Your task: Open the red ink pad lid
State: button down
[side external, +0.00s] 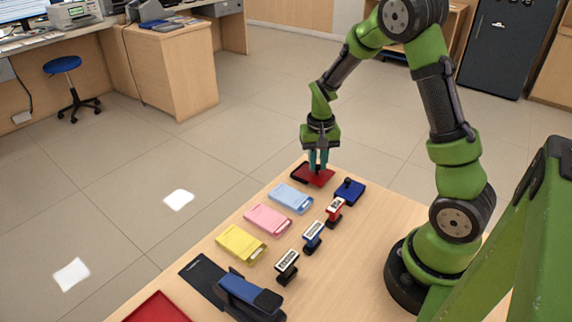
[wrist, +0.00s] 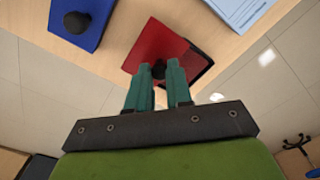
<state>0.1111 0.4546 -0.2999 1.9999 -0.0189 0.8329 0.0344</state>
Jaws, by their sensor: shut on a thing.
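The red ink pad (side external: 318,178) lies near the far edge of the wooden counter, with a dark part showing at its left side. In the wrist view its red lid (wrist: 160,45) has a dark round knob (wrist: 174,74) on top, and a dark-edged red part shows beside it at the right. My gripper (side external: 318,164) is over the red pad, pointing down. In the wrist view its teal fingers (wrist: 166,70) are on both sides of the knob and closed on it. The fingers partly hide the knob. I cannot tell how far the lid is off its base.
A blue ink pad (side external: 349,191) sits close to the right of the red one. Blue (side external: 291,198), pink (side external: 267,219) and yellow (side external: 241,243) trays line the counter toward the front. Several stamps, including a red one (side external: 335,210), stand beside them. The counter edge is close behind the red pad.

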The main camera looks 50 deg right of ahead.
aim_at(319, 166)
jog(key=shift+s, duration=0.2)
jog(key=c, duration=1)
grip_release()
jog(key=shift+r, duration=0.1)
notch_tip(319, 166, up, 17)
jog(key=shift+f, duration=0.15)
